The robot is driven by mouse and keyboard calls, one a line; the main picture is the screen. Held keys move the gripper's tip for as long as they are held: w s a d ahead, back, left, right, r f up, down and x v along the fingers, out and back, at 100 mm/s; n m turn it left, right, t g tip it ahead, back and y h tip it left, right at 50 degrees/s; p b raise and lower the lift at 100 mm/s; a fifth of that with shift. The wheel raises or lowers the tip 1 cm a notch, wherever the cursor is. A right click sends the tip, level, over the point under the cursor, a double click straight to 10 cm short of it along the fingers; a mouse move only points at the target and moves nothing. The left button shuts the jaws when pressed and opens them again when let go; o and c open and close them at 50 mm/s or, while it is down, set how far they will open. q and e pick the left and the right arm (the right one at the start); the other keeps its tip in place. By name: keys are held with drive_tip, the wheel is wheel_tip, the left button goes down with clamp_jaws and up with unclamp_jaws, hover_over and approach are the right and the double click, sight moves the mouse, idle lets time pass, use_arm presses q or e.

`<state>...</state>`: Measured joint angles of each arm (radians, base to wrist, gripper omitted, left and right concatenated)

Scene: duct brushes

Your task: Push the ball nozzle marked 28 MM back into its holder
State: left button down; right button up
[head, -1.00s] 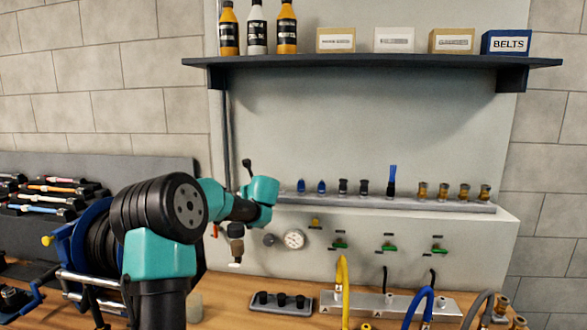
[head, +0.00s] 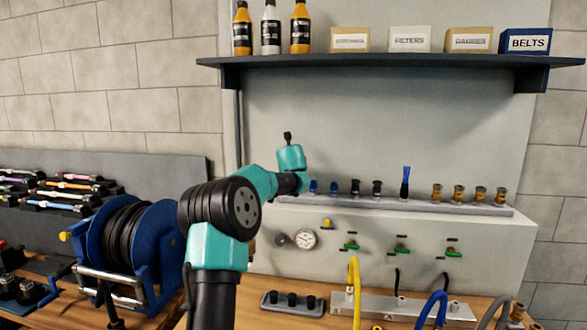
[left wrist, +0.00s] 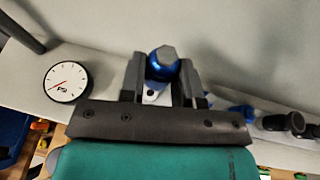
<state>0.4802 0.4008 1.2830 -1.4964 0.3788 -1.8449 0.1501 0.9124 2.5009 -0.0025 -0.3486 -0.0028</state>
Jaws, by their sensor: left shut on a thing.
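My left gripper (left wrist: 162,80) is shut on a blue nozzle (left wrist: 160,70) with a grey faceted tip, seen in the left wrist view. The nozzle sits between the two grey fingers, with a small white patch just below it. Its marking is not readable, and I cannot tell how deep it sits in its holder. In the head view my wrist is at the left end of the nozzle rail (head: 420,204) and hides the fingers and the held nozzle. My right gripper is not in view.
Blue nozzles (head: 314,187), black ones (head: 355,187), a blue brush (head: 405,182) and brass ones (head: 459,194) stand along the rail to the right. A round gauge (head: 304,239) is below. A shelf (head: 400,61) with bottles and boxes hangs above. A hose reel (head: 125,240) stands left.

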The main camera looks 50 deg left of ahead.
use_arm(q)
drive_tip(key=shift+f, duration=0.15)
drive_tip(key=shift+f, duration=2.75)
drive_tip(key=shift+s+f, duration=0.1)
drive_tip(key=shift+f, duration=0.35)
idle(0.3)
drive_tip(key=c, duration=0.8)
unclamp_jaws()
drive_tip(key=shift+d, duration=0.1)
drive_tip(key=shift+o, duration=0.2)
drive_tip(key=v, duration=1.7)
drive_tip(key=shift+s, duration=0.2)
drive_tip(key=shift+d, duration=0.1)
